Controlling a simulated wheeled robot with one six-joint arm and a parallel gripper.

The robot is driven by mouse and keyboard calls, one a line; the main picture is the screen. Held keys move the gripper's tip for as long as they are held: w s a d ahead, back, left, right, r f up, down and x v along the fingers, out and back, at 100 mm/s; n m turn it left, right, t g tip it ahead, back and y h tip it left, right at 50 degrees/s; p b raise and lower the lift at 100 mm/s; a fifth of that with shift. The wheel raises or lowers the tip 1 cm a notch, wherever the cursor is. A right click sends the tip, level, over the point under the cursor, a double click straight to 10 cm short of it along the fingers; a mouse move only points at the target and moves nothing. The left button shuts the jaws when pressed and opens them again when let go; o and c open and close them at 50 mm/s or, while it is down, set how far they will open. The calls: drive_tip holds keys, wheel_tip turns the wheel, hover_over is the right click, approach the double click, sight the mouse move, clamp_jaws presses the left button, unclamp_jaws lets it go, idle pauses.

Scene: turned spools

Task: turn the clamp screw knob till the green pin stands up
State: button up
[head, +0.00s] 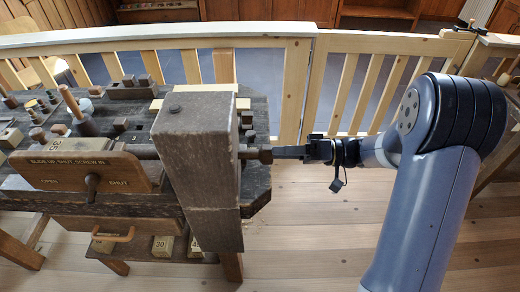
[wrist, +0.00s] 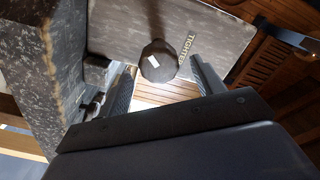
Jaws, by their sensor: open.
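The clamp screw knob (wrist: 158,66) is a dark, round knob with a small white mark, on a shaft in front of a plate lettered "TIGHTEN". In the head view the knob (head: 265,155) sticks out from the right side of a tall weathered wooden block (head: 197,135). My gripper (head: 280,153) reaches it from the right. In the wrist view my gripper (wrist: 162,70) is open, with one finger on each side of the knob; I cannot tell whether they touch it. I cannot make out a green pin standing up.
A dark workbench (head: 258,185) carries several pegs and blocks at the left. A sign board (head: 80,171) reads "SLIDE UP SHUT, SCREW IN" and bears a lever (head: 92,187) between "OPEN" and "SHUT". A wooden railing (head: 345,95) runs behind. The floor right of the bench is clear.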

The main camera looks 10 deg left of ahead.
sight(261, 153)
drive_tip(key=shift+p+x, duration=0.4)
drive_tip(key=shift+x, duration=2.4)
drive_tip(key=shift+c, duration=0.3)
drive_tip(key=c, duration=0.9)
